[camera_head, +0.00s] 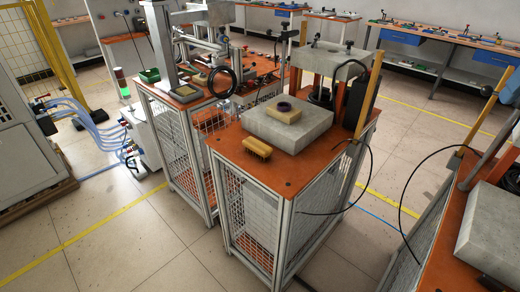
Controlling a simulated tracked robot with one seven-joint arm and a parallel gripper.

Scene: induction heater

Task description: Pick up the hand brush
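The hand brush (257,147) is a small yellow-tan brush. It lies near the left front edge of the orange top (288,186) of a mesh-sided metal stand. It sits just in front of a grey block (309,130), with a small gap that is hard to judge. No gripper or arm shows in this view.
A tan piece with a dark ring (284,109) lies on the grey block. A second mesh stand (178,104) with equipment is behind left. Another orange-topped stand (452,271) is at the right, with black cables between. The tiled floor (130,235) in front is clear.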

